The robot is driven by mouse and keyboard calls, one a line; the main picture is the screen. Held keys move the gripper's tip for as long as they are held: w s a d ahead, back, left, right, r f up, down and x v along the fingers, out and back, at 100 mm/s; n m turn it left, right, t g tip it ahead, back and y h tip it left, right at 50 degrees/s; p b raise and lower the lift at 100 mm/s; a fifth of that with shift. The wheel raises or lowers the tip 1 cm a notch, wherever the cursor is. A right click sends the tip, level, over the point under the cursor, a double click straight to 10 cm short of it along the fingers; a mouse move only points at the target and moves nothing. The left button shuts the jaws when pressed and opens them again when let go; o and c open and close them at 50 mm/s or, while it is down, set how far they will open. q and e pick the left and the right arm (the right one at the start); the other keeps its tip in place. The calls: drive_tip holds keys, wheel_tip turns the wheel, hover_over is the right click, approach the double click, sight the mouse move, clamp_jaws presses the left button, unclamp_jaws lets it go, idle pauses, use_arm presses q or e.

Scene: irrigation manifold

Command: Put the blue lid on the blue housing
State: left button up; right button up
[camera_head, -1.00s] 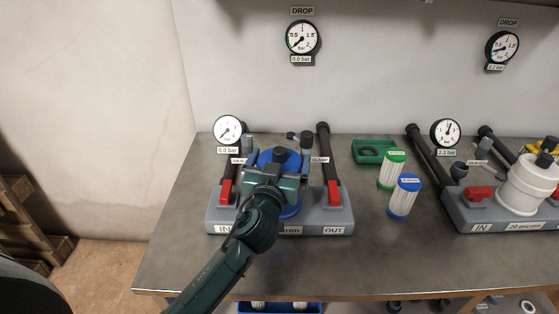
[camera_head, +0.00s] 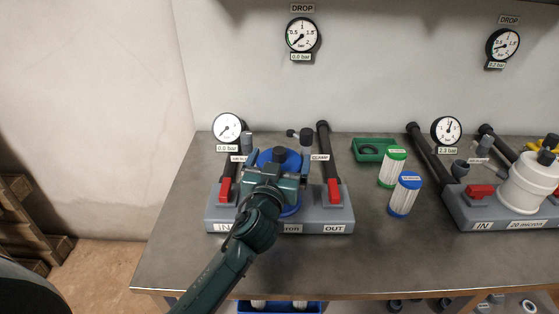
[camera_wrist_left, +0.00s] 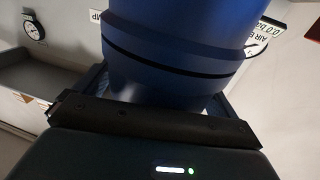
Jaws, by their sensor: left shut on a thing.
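The blue lid (camera_head: 265,160), with a dark knob on top, sits between the jaws of my left gripper (camera_head: 278,172), which is shut on it. The blue housing (camera_head: 291,211) stands upright on the grey manifold base (camera_head: 344,218), directly below the lid and partly hidden by my gripper and arm. In the left wrist view, a wide blue cylinder with a thin dark ring around it (camera_wrist_left: 180,45) fills the space beyond the jaws. I cannot tell whether the lid is fully seated. My right gripper is out of view.
Red valve handles (camera_head: 333,190) and dark pipes flank the housing. A green tray (camera_head: 372,150), a green-capped cartridge (camera_head: 392,168) and a blue-capped cartridge (camera_head: 404,196) stand to the right. A white housing (camera_head: 526,186) stands farther right.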

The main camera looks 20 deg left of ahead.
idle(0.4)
use_arm(q)
drive_tip(key=o, duration=0.7)
drive_tip(key=shift+f, duration=0.1)
